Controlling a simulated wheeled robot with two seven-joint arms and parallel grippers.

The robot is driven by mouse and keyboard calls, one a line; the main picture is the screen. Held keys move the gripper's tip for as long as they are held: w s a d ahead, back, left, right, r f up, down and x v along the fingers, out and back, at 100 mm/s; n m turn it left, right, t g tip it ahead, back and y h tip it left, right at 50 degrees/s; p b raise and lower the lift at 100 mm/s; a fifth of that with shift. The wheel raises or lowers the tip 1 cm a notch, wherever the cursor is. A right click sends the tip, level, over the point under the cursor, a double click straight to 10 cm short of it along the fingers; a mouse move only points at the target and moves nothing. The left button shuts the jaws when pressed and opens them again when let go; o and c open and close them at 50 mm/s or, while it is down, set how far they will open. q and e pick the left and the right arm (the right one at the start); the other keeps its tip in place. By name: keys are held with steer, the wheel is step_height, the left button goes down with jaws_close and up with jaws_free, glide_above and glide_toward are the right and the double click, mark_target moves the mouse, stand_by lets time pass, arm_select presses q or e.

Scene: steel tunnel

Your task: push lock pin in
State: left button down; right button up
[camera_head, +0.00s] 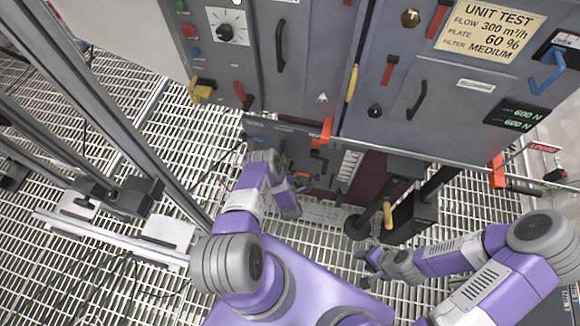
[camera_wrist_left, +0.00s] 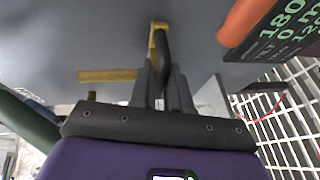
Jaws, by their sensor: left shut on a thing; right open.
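In the left wrist view my left gripper (camera_wrist_left: 162,72) is shut on a dark, rounded part (camera_wrist_left: 162,48), which may be the lock pin's grip. It stands against a yellow upright piece (camera_wrist_left: 154,32) on a grey panel. A yellow horizontal bar (camera_wrist_left: 106,76) lies just left of the fingers. How deep the pin sits cannot be told. In the head view my left arm reaches under the cabinet's front edge, and its fingertips are hidden. My right gripper (camera_head: 368,264) is open and empty, low over the grating.
The grey cabinet (camera_head: 445,95) with handles and switches spans the top. An orange part (camera_wrist_left: 243,20) and a green-lettered display (camera_wrist_left: 285,30) are at upper right in the wrist view. Black posts (camera_head: 418,212) stand near my right gripper.

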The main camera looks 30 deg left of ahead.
arm_select(q)
steer(key=shift+a+r, duration=0.1)
steer(key=shift+r, duration=0.1)
steer(key=c, duration=1.2)
jaws_free()
steer(key=shift+o, duration=0.2)
steer(key=p+v, duration=0.2)
steer(key=v, duration=0.5)
steer(key=shift+s+d, duration=0.2)
steer(key=shift+d, duration=0.05)
steer(key=w+d+r+m+g+h+p, duration=0.25)
steer(key=d+r+m+h, duration=0.25)
steer(key=d+m+h, duration=0.45)
steer(key=s+d+r+m+g+h, duration=0.2)
steer(key=s+d+r+m+g, duration=0.2)
steer(key=s+r+m, duration=0.2)
steer(key=s+d+r+m+g+h+p, duration=0.1)
steer(key=s+d+r+m+g+h, duration=0.2)
steer(key=s, duration=0.8)
step_height(320, 180, up, 4)
steer(key=d+m+g, duration=0.2)
steer(key=m, duration=0.2)
steer(key=shift+d+f, duration=0.2)
steer(key=shift+d, duration=0.1)
